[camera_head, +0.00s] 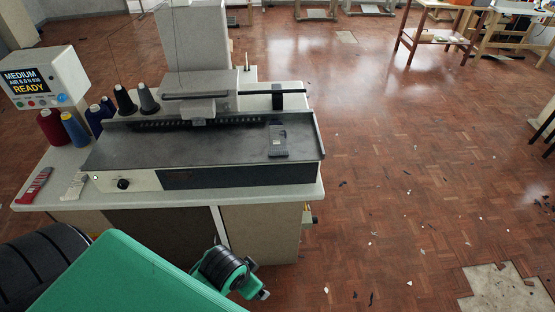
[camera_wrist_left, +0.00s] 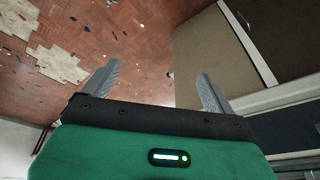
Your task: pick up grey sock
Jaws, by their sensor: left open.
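A flat dark grey item (camera_head: 278,141) lies on the right part of the metal machine bed; it is small in the head view, and I cannot tell for sure that it is the grey sock. My left gripper (camera_wrist_left: 158,70) is open and empty in the left wrist view, its two fingers wide apart. Floor and the side of a cabinet show beyond the fingers, and no sock shows there. In the head view my green left arm is low at the left, in front of the station and apart from the grey item. My right gripper is not in view.
The buttonhole machine (camera_head: 200,84) stands behind its metal bed (camera_head: 225,150). Thread cones (camera_head: 51,127) and a display box (camera_head: 40,80) stand at the left. A red item (camera_head: 33,186) and a pale item (camera_head: 75,187) lie on the tabletop's left. Open floor with scraps lies right.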

